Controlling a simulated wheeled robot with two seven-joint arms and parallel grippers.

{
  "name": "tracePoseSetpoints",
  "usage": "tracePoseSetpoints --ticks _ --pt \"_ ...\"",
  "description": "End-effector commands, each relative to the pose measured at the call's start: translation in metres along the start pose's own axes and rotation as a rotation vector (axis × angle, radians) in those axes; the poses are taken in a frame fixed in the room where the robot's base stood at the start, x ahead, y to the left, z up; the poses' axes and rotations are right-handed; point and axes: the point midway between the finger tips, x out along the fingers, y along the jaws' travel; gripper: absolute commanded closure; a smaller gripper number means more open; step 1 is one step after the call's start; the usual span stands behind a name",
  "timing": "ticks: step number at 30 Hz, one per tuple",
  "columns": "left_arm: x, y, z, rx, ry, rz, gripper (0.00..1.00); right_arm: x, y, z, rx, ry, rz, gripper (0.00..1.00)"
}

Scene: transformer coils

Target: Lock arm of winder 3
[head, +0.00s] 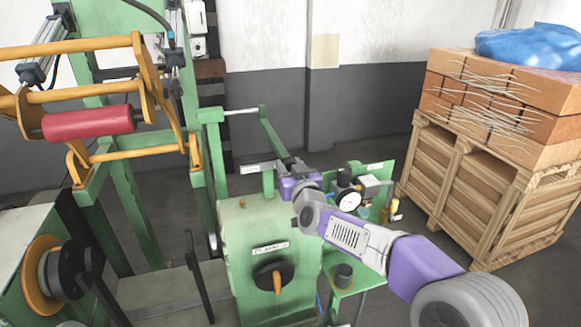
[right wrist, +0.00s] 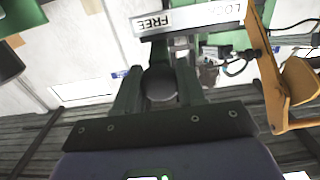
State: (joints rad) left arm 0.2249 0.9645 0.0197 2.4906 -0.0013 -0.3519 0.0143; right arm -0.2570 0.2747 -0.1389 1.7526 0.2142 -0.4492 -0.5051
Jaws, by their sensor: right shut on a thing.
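The green winder (head: 245,245) stands in the middle of the head view. My right gripper (head: 285,163) is at the top of it, beside a small white label strip (head: 257,168). In the right wrist view my right gripper (right wrist: 160,88) has its two fingers on either side of a dark rounded knob (right wrist: 160,82) and is shut on it. Beyond the knob is a label plate (right wrist: 190,18) with the words FREE and LOCK. The rest of the lever is mostly hidden behind the fingers. My left gripper is not in view.
A pressure gauge (head: 347,199) and fittings sit just right of my right forearm. A dark rotary knob (head: 273,279) is on the winder's front. A yellow frame with a red roller (head: 88,122) stands left.

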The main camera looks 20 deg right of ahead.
Motion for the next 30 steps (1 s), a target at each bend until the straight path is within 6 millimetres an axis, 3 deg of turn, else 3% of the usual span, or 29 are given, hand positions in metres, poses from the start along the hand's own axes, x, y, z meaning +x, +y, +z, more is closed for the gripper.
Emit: tracePoseSetpoints --ticks 9,12,16,24,25,30 --pt "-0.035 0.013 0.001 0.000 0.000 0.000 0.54 0.000 -0.077 -0.004 0.000 -0.003 -0.012 1.00" --pt "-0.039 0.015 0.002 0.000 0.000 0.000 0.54 0.000 -0.094 -0.003 0.000 -0.003 -0.010 1.00" --pt "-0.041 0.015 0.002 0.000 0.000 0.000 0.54 -0.001 -0.104 -0.001 0.000 -0.001 -0.007 1.00" --pt "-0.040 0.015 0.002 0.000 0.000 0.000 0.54 -0.001 -0.106 0.000 0.000 0.000 -0.008 1.00" --pt "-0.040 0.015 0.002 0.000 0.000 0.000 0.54 -0.001 -0.106 0.000 0.000 0.000 -0.009 0.59" --pt "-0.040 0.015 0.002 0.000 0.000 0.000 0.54 -0.001 -0.105 0.000 0.000 -0.001 -0.007 0.37"
